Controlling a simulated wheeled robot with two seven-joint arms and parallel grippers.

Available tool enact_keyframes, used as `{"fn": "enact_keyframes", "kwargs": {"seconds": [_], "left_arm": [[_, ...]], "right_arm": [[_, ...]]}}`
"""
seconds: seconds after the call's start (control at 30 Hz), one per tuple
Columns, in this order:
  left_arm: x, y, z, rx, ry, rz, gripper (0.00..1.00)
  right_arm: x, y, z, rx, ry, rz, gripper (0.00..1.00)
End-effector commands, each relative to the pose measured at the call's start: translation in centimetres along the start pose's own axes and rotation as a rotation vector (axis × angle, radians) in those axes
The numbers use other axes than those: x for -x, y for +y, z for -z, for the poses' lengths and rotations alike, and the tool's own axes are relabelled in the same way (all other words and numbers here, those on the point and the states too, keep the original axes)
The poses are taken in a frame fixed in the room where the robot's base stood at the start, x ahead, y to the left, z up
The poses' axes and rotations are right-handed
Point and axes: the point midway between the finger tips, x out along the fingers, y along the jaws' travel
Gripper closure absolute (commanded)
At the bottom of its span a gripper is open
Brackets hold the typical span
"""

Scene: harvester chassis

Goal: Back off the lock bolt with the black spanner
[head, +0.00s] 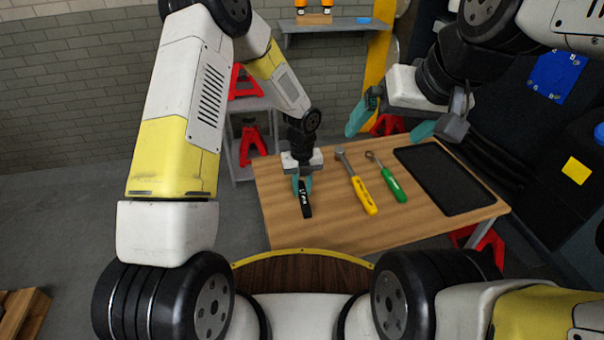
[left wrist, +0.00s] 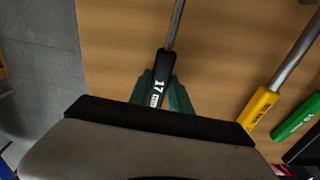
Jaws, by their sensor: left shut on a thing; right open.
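The black spanner (head: 305,200) lies on the wooden table near its left side, its black handle marked in white. Its handle (left wrist: 165,70) and part of its metal shaft show in the left wrist view. My left gripper (head: 302,184) points down and is shut on the black spanner; its teal fingers (left wrist: 163,95) sit on both sides of the handle. The spanner's head is hidden in the head view and cut off in the left wrist view. My right gripper (head: 392,122) is open and empty above the table's back right part. I cannot make out the lock bolt.
A yellow-handled tool (head: 362,195) and a green-handled tool (head: 393,186) lie right of the black spanner on the table (head: 330,232). A black tray (head: 436,178) covers the table's right part. Red stands (head: 252,146) are behind. A dark machine stands at the right.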

Motion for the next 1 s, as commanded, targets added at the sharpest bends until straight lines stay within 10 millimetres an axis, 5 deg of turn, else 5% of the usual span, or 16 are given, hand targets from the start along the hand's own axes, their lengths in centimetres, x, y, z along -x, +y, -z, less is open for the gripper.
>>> {"fn": "enact_keyframes", "kwargs": {"seconds": [0.47, 0.73, 1.0], "left_arm": [[0.6, 0.0, -0.1, 0.001, -0.002, 0.001, 1.0], [3.9, 0.0, -0.1, 0.001, -0.003, 0.002, 1.0], [4.2, 0.2, 6.4, -0.006, 0.0, -0.001, 1.0]], "right_arm": [[0.0, 0.0, 0.0, 0.0, 0.0, 0.0, 0.0], [0.0, 0.0, 0.0, 0.0, 0.0, 0.0, 0.0], [0.0, 0.0, 0.0, 0.0, 0.0, 0.0, 0.0]]}}
